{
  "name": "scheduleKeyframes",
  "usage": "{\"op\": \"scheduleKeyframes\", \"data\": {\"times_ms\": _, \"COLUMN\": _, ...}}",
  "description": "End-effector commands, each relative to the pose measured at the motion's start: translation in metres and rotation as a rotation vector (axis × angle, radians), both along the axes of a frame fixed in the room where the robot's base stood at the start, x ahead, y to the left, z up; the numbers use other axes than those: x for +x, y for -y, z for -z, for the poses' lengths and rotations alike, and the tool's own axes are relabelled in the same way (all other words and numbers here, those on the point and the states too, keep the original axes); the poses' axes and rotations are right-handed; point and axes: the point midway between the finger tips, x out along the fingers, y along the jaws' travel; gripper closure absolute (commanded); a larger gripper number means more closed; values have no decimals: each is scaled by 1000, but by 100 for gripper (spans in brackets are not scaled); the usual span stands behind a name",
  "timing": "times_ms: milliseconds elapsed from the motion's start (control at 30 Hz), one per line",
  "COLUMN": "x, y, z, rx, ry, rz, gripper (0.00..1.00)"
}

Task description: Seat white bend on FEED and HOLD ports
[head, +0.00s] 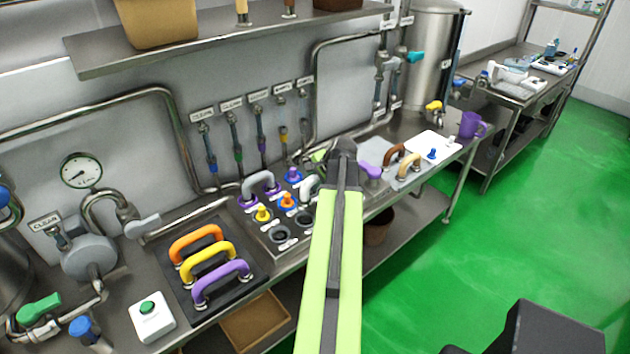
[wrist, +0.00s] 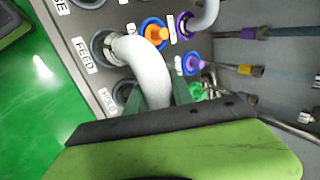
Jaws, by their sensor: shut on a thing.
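The white bend (wrist: 145,65) is a curved pipe held at my gripper in the wrist view. One end is at the dark ring of the FEED port (wrist: 98,48); I cannot tell if it is fully in. Its other end is hidden behind my gripper (wrist: 165,122). The HOLD port (wrist: 121,92) shows as a dark ring beside the bend, partly covered by it. In the head view, the white bend (head: 308,184) shows just left of my gripper (head: 343,160), above the port panel. My gripper is shut on the bend.
A black mat (head: 240,275) holds orange, yellow and purple bends at left. A white board (head: 450,146) lies at right.

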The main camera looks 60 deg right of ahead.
Motion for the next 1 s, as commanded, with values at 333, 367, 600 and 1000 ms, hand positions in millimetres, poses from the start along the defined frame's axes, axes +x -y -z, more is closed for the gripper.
{"op": "scheduleKeyframes", "data": {"times_ms": 333, "x": 0, "y": 0, "z": 45, "rx": 0, "ry": 1, "rz": 1, "gripper": 100}}
{"op": "scheduleKeyframes", "data": {"times_ms": 367, "x": 0, "y": 0, "z": 48, "rx": -1, "ry": 1, "rz": 1, "gripper": 100}}
{"op": "scheduleKeyframes", "data": {"times_ms": 600, "x": -1, "y": 1, "z": 74, "rx": -1, "ry": 1, "rz": 1, "gripper": 100}}
{"op": "scheduleKeyframes", "data": {"times_ms": 1000, "x": -1, "y": 1, "z": 81, "rx": 0, "ry": 1, "rz": 2, "gripper": 100}}
